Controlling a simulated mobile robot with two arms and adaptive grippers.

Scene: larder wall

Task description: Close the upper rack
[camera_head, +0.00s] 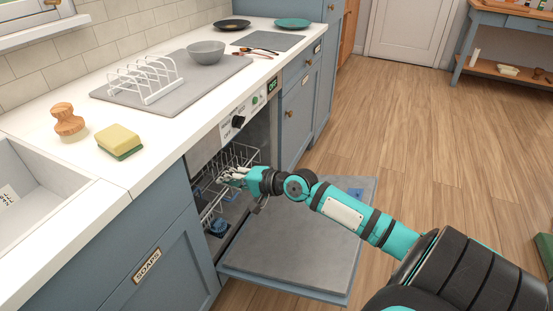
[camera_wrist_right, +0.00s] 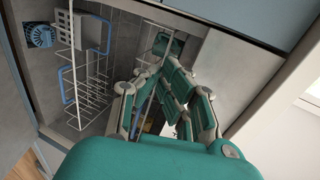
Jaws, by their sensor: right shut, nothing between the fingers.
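The dishwasher under the counter has its door (camera_head: 285,250) folded down. The white wire upper rack (camera_head: 238,155) shows at the opening, below the control panel; how far it stands out is hard to tell. My right gripper (camera_head: 232,178) is shut and empty at the front of the opening, by the rack's near wires. In the right wrist view, the right gripper's teal fingers (camera_wrist_right: 168,82) are together in front of the interior, with thin wires close behind them. Whether they touch the rack cannot be told. My left gripper is not in view.
A lower rack (camera_head: 213,212) with blue parts sits beneath. The counter (camera_head: 180,110) above holds a grey mat (camera_head: 215,72) with a white toast-rack-like holder (camera_head: 148,78) and a grey bowl (camera_head: 206,52). Open wooden floor (camera_head: 430,130) lies to the right.

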